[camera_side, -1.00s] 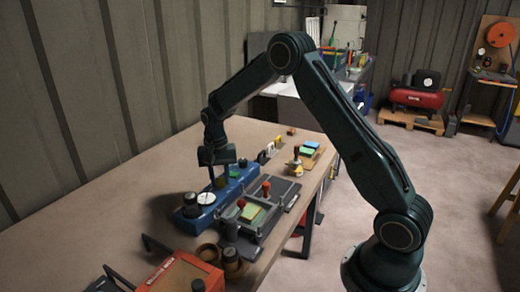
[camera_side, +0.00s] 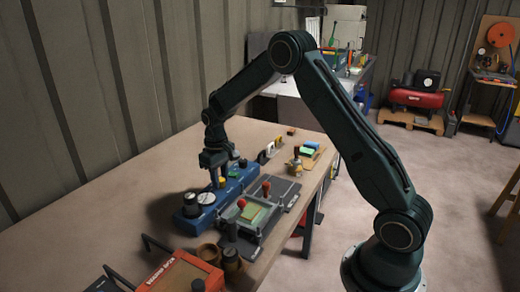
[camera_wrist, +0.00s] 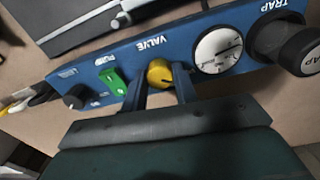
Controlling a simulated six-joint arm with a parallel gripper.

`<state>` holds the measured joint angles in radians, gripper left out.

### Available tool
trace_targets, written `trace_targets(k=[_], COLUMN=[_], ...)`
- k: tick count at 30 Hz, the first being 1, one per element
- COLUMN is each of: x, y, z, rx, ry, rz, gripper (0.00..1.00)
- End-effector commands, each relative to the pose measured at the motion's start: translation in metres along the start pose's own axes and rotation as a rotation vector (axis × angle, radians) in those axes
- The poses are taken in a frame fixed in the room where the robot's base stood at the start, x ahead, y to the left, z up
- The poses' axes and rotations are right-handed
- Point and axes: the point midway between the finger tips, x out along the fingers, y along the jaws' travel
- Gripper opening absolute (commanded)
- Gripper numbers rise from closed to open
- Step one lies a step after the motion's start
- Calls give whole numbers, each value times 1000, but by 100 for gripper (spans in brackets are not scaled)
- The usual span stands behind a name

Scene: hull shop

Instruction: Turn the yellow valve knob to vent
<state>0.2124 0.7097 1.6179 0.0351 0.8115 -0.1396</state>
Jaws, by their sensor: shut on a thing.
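The yellow valve knob (camera_wrist: 159,73) is on the sloped top of a blue panel (camera_wrist: 190,30), below the printed word VALVE. It also shows as a small yellow spot in the side view (camera_side: 222,182). My gripper (camera_wrist: 159,80) points down at the panel, one finger on each side of the knob, and is shut on it. In the side view my gripper (camera_side: 217,182) is low over the middle of the blue panel (camera_side: 207,214). I cannot read a vent mark or the knob's pointer.
A grey fixture with a red-knobbed clamp (camera_side: 266,187) stands beside the panel. An orange box (camera_side: 180,274) is nearer the camera.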

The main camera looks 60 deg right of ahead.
Motion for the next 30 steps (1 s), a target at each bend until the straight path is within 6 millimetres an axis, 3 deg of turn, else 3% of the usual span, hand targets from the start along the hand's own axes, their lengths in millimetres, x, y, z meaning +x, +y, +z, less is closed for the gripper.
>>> trace_targets(k=[18,19,22,30], x=[-2,-2,-2,-1], y=[0,0,0,0], z=[-1,-1,-1,0], rx=[-64,-64,-63,-62], ry=[5,5,5,3], rz=[0,0,0,0], gripper=[6,32,50,50])
